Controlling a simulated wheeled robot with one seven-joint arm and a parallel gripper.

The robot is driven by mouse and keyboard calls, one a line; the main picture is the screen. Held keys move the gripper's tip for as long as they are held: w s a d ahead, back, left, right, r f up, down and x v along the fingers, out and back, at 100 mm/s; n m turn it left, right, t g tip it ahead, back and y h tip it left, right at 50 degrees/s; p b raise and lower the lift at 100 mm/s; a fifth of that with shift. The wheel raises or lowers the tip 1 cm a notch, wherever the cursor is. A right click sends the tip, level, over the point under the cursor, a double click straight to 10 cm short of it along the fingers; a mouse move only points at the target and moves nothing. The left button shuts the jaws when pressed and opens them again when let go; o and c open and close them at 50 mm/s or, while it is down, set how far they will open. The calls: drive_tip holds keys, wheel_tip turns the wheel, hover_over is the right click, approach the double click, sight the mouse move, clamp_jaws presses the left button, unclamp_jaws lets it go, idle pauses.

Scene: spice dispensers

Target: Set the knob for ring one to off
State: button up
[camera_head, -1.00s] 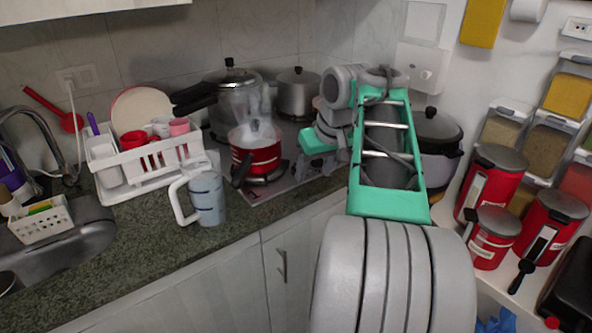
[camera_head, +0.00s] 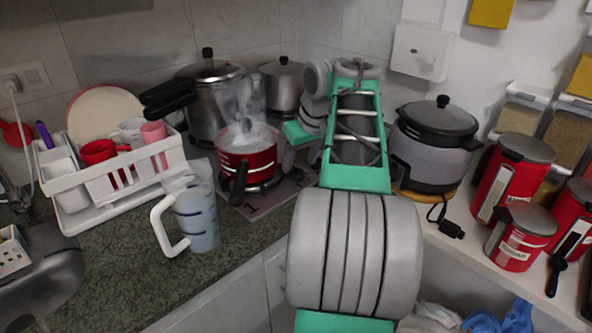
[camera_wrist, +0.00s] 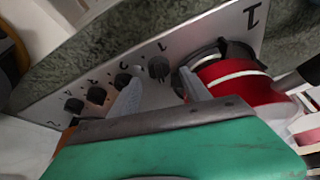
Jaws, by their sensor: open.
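The stove panel (camera_wrist: 200,42) shows in the wrist view with a row of dark round knobs. One knob (camera_wrist: 158,68) lies between the fingertips of my gripper (camera_wrist: 160,78), which is open; I cannot tell whether either finger touches it. The other knobs (camera_wrist: 97,95) run to the lower left. Small marks stand by the knobs, too unclear to read surely. A larger mark like a 1 (camera_wrist: 253,14) is at the panel's upper right. In the head view my arm hides the knobs and most of the gripper.
A steaming red pot (camera_head: 248,160) stands on the stove, close to the right finger in the wrist view. A pressure cooker (camera_head: 214,100) stands behind it. A jug (camera_head: 197,215) and dish rack (camera_head: 130,180) are left; a rice cooker (camera_head: 435,150) is right.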

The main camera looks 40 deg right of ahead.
sight(297, 172)
drive_tip(key=x, duration=0.3)
drive_tip(key=shift+c, duration=0.4)
drive_tip(key=shift+r, duration=0.1)
clamp_jaws()
